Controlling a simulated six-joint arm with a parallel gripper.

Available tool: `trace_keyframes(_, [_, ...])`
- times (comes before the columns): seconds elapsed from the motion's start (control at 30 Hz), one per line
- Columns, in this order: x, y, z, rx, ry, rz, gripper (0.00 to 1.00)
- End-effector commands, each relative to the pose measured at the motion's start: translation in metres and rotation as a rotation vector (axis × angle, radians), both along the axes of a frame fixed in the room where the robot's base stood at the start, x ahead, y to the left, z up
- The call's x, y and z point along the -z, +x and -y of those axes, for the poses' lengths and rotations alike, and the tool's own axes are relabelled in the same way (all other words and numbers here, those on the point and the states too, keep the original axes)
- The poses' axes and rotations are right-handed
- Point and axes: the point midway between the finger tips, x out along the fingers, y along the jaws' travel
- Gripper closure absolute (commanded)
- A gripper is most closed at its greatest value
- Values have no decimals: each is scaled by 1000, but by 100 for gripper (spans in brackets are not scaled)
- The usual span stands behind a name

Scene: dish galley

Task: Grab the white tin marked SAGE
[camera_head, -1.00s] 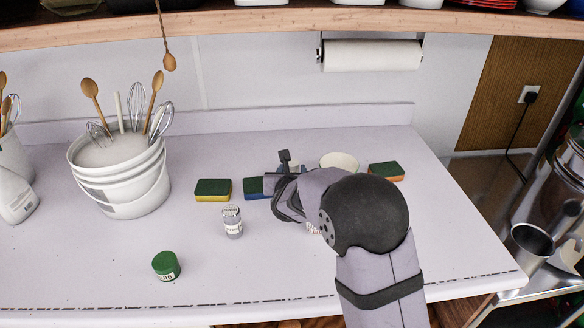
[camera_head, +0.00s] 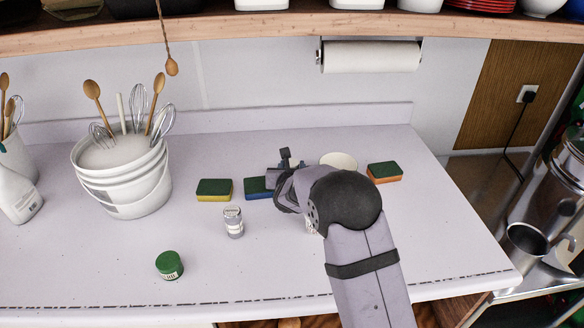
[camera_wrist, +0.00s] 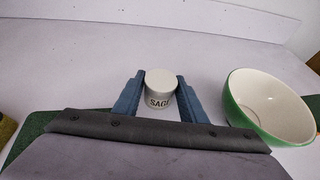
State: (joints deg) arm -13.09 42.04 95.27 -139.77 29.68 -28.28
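The white tin marked SAGE (camera_wrist: 160,98) stands upright on the counter in the wrist view, its dark lettering facing me. My gripper (camera_wrist: 160,78) is open, with one blue finger on each side of the tin. A narrow gap shows between the tin and each finger, so I do not see it gripped. In the head view my gripper (camera_head: 287,164) is low over the back middle of the counter, and my wrist hides most or all of the tin there.
A green bowl with a white inside (camera_wrist: 268,108) stands close to the right of my gripper. Sponges (camera_head: 214,189) lie on both sides. A grey-white jar (camera_head: 233,222) and a green jar (camera_head: 169,265) stand nearer the front. A bucket of utensils (camera_head: 125,185) is at left.

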Motion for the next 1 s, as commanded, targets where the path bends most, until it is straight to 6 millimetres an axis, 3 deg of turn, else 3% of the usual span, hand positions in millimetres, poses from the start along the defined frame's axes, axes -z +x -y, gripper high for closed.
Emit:
trace_keyframes(0.07, [0,0,0,0,0,0,62])
trace_keyframes(0.2, [0,0,0,0,0,0,91])
trace_keyframes(0.63, [-11,0,0,0,0,3,91])
trace_keyframes(1.0, [-71,0,0,1,1,5,91])
